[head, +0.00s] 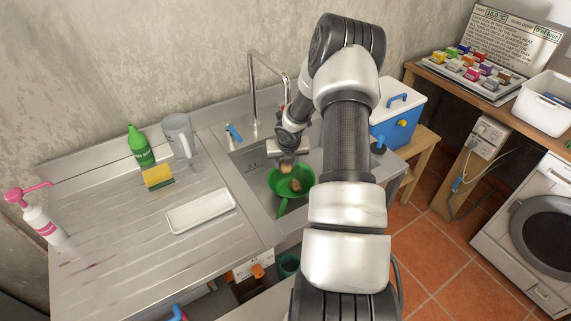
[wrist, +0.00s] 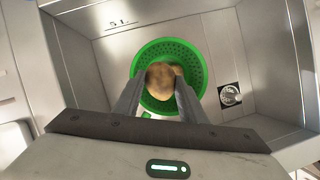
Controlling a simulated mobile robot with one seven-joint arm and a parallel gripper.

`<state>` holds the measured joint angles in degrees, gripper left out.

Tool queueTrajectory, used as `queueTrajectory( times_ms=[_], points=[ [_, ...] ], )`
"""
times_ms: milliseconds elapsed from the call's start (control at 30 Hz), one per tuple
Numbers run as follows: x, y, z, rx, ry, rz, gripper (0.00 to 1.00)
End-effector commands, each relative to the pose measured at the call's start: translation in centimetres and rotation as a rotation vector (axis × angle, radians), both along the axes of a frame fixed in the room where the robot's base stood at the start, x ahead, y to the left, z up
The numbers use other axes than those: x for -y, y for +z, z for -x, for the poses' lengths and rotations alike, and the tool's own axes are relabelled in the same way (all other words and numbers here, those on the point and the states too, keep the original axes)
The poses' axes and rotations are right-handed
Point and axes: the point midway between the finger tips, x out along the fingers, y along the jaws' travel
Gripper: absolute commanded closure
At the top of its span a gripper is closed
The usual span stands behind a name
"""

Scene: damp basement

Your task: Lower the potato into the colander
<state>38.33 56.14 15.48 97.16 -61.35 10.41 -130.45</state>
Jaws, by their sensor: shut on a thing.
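The green colander (head: 274,181) sits in the sink basin; in the wrist view its perforated bowl (wrist: 190,54) lies below my fingers. My gripper (head: 287,161) is above the colander, pointing down. In the wrist view my gripper (wrist: 160,84) is shut on a brown potato (wrist: 160,73), which is over the bowl. The held potato (head: 286,168) also shows in the head view, near the colander's back rim. A second brown lump, likely another potato (head: 296,185), lies in the colander. How far the held potato is above the bowl's bottom is hard to tell.
The sink (wrist: 215,30) walls surround the colander, with a drain (wrist: 230,95) to its right. A tall tap (head: 254,95) stands behind. On the drainboard left are a white tray (head: 201,211), sponge (head: 158,177), green bottle (head: 140,149) and grey jug (head: 178,134). A blue-white cooler (head: 397,118) stands right.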

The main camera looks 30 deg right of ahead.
Motion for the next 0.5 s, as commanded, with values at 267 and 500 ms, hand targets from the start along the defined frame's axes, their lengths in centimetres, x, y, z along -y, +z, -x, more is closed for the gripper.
queueTrajectory(
  times_ms=[267, 500],
  points=[
    [-0.02, 0.02, 0.0, 0.0, 0.001, 0.0, 0.86],
    [-0.03, -0.42, 0.01, 0.0, 0.001, 0.0, 0.86]
  ],
)
